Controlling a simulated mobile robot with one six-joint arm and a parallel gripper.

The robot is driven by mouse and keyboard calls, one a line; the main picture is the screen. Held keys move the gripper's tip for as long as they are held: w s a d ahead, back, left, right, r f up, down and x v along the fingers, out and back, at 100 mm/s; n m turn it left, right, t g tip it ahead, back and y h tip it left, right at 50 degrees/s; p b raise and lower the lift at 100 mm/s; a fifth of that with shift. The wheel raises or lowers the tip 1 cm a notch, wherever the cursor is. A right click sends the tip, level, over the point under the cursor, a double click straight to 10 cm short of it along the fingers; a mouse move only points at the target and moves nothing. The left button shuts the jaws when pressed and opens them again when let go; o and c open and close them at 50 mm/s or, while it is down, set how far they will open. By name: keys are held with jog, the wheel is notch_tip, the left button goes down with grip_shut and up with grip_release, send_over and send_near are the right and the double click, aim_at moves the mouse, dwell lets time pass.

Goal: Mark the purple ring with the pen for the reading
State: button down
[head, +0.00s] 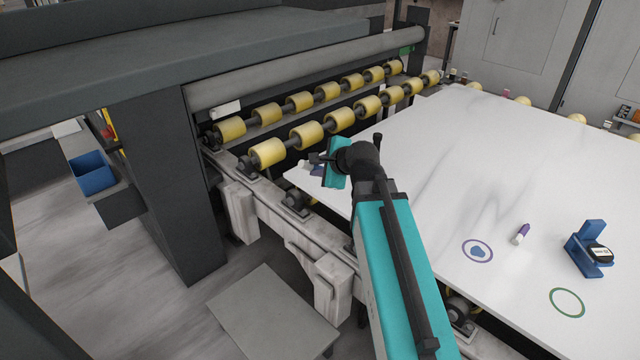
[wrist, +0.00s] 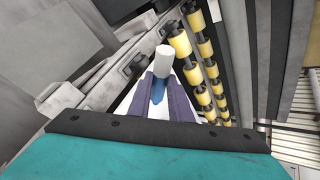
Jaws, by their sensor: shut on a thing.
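The purple ring (head: 477,250) is drawn on the white slab (head: 440,190), with a blue patch inside it; I cannot tell if the patch is a mark or a flat piece. A white pen with a purple end (head: 520,234) is on the slab, just right of the ring. My gripper (head: 316,162) is over the slab's left corner, well away from the ring. It is shut on a white-and-blue pen-like thing, whose white end (wrist: 163,54) and blue part (wrist: 158,88) show between the fingers in the wrist view. Its tip is hidden.
A green ring (head: 567,302) is nearer on the slab. A blue stand with a black device (head: 590,248) is at the right. A small pink-capped thing (head: 507,93) is at the far edge. Yellow rollers (head: 307,134) line the left side. The slab's middle is clear.

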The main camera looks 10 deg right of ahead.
jog(key=w+r+m+h, duration=0.3)
jog(key=w+r, duration=0.1)
jog(key=r, duration=0.4)
jog(key=shift+a+r+m, duration=0.3)
jog(key=shift+a, duration=0.15)
